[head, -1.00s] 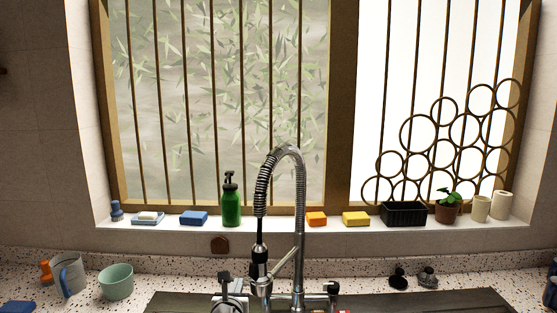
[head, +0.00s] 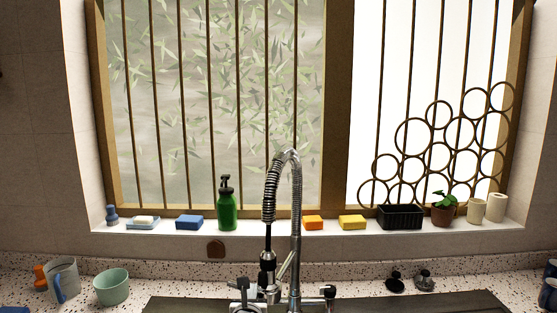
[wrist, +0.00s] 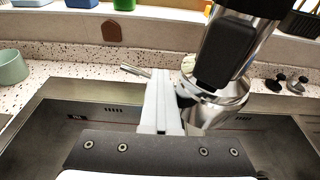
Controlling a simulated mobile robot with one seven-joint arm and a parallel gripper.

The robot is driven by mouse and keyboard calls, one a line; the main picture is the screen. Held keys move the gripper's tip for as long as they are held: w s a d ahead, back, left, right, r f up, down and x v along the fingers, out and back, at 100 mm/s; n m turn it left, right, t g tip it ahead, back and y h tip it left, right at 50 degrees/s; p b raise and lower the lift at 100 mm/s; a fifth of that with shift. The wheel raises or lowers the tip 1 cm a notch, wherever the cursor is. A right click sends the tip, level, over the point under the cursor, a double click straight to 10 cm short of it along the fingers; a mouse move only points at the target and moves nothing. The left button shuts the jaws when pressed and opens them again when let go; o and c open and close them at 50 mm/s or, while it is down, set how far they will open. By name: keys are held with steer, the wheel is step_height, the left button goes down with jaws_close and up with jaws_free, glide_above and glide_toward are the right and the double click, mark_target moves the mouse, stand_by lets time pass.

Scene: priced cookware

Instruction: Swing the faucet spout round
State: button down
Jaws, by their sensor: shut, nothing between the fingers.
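The chrome faucet stands at the sink's back edge in the head view, with its upright column (head: 297,240) and coiled spout (head: 270,190) arching over to the left. The spout's black and silver spray head (head: 267,262) hangs down left of the column. In the wrist view the spray head (wrist: 222,60) looms large at right, close beside my gripper (wrist: 160,78). My pale fingers are shut together with nothing between them, left of the spray head. They appear to touch or nearly touch its silver lower end; I cannot tell which. In the head view my gripper is low by the faucet's foot, partly hidden.
The dark sink (wrist: 60,105) lies below. A mint cup (head: 111,287) and a grey mug (head: 63,280) stand on the left counter. Two dark stoppers (head: 395,284) lie right. The sill holds a green bottle (head: 227,207), sponges and a plant (head: 443,210).

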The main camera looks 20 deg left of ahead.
mark_target(270, 300)
steer(key=d, duration=0.5)
steer(key=w+d, duration=0.2)
steer(key=d, duration=0.4)
steer(key=shift+w+b, duration=0.15)
steer(key=shift+b, duration=0.2)
steer(key=shift+d, duration=0.1)
steer(key=w+d, duration=0.4)
steer(key=d, duration=0.1)
steer(key=shift+b, duration=0.45)
steer(key=shift+d, duration=0.1)
